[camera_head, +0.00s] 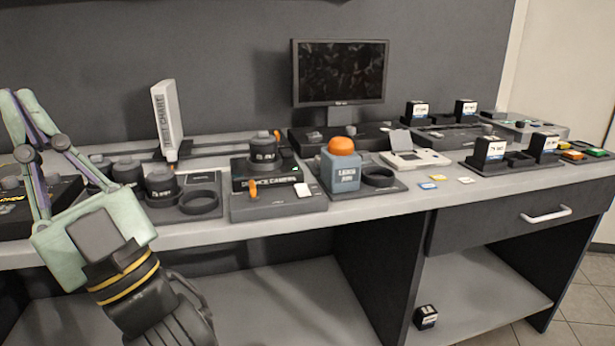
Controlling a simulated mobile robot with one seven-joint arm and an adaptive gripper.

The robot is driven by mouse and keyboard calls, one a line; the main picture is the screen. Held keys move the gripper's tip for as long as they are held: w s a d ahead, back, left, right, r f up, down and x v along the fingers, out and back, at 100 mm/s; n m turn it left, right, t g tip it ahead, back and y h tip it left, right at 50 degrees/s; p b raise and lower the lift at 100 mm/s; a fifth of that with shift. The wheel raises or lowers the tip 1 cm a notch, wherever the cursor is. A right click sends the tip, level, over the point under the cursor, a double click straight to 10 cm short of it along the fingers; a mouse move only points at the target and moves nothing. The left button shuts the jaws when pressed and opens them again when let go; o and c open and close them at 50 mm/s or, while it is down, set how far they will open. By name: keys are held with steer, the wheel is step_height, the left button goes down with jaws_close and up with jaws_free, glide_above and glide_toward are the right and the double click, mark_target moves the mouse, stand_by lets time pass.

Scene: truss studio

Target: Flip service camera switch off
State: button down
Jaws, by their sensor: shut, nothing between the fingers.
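The service camera unit (278,205) is a grey box on the desk, left of centre in the head view. A dark label reading "SERVICE CAMERA" (265,182) stands on it, partly unclear. An orange lever (253,188) stands upright at its left front, and a white block (302,190) sits at its right. Which way counts as off cannot be told. My gripper (17,97) is at the far left, with its pale green fingers pointing up and their tips together. It is shut, empty and well apart from the unit.
A blue block with an orange dome (341,165) stands just right of the unit. A monitor (340,73) stands behind. A small dark box (425,317) is on the lower shelf.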

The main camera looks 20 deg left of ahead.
steer(key=w+d+f+m+t+h+p, duration=0.1)
steer(key=w+f+m+t+h, duration=0.2)
steer(key=w+m+t+h, duration=0.5)
steer(key=w+d+f+m+t+h, duration=0.25)
steer(key=w+t, duration=0.25)
steer(key=w, duration=0.7)
steer(key=w+d+f+m+h, duration=0.5)
steer(key=w+d+f+h, duration=0.5)
steer(key=d, duration=0.3)
steer(key=shift+w+d+h+p, duration=0.35)
steer(key=shift+w+h+p, duration=0.05)
steer(key=shift+w+h, duration=0.1)
steer(key=shift+w+a+m, duration=0.1)
steer(key=shift+m, duration=0.15)
steer(key=p, duration=0.2)
glide_above(308, 192)
steer(key=shift+f, duration=0.6)
step_height(308, 192, down, 3)
steer(key=shift+r, duration=0.1)
steer(key=shift+f, duration=0.6)
